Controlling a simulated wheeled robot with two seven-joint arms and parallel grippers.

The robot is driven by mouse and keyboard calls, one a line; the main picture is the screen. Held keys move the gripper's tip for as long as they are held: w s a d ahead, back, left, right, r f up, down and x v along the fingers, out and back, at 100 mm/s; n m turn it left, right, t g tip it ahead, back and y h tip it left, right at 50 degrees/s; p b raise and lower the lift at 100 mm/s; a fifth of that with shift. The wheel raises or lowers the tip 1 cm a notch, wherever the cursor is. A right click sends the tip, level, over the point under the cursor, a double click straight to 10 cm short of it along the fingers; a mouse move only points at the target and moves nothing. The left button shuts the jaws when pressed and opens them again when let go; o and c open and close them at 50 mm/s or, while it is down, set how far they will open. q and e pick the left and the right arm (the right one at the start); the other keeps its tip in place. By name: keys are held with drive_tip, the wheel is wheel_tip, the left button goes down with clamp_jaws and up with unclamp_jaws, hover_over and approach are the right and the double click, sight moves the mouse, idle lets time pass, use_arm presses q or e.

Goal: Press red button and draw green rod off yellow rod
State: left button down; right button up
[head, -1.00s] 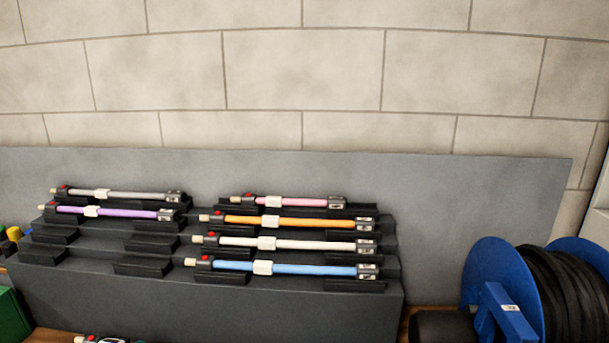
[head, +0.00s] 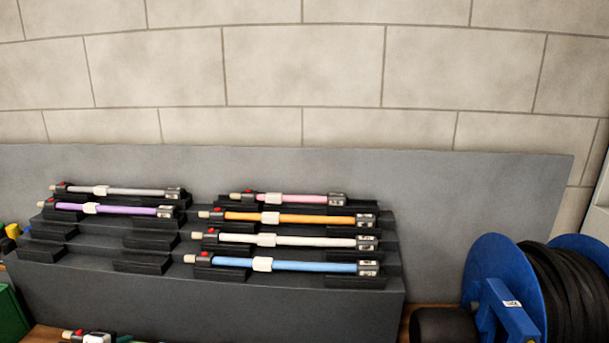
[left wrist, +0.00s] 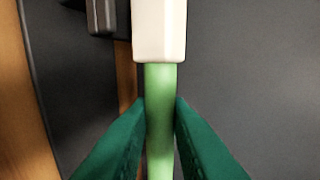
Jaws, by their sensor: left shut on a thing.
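In the left wrist view my left gripper (left wrist: 159,115) has its two green fingers shut on the green rod (left wrist: 160,85). A white collar (left wrist: 159,30) sits on this rod just beyond the fingers. At the bottom left of the head view, the end of a rod shows with a red button (head: 78,334) on a dark housing and a white collar (head: 98,338); its rod is cut off by the frame edge. No yellow rod can be made out joined to it. My right gripper is in neither view.
A dark stepped rack (head: 300,310) holds several rods, among them purple (head: 125,210), orange (head: 310,218), pink (head: 305,199) and blue (head: 315,267). Empty cradles are at its left. A blue cable reel (head: 490,275) stands at right. A stone wall is behind.

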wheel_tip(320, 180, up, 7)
drive_tip(key=p, duration=0.7)
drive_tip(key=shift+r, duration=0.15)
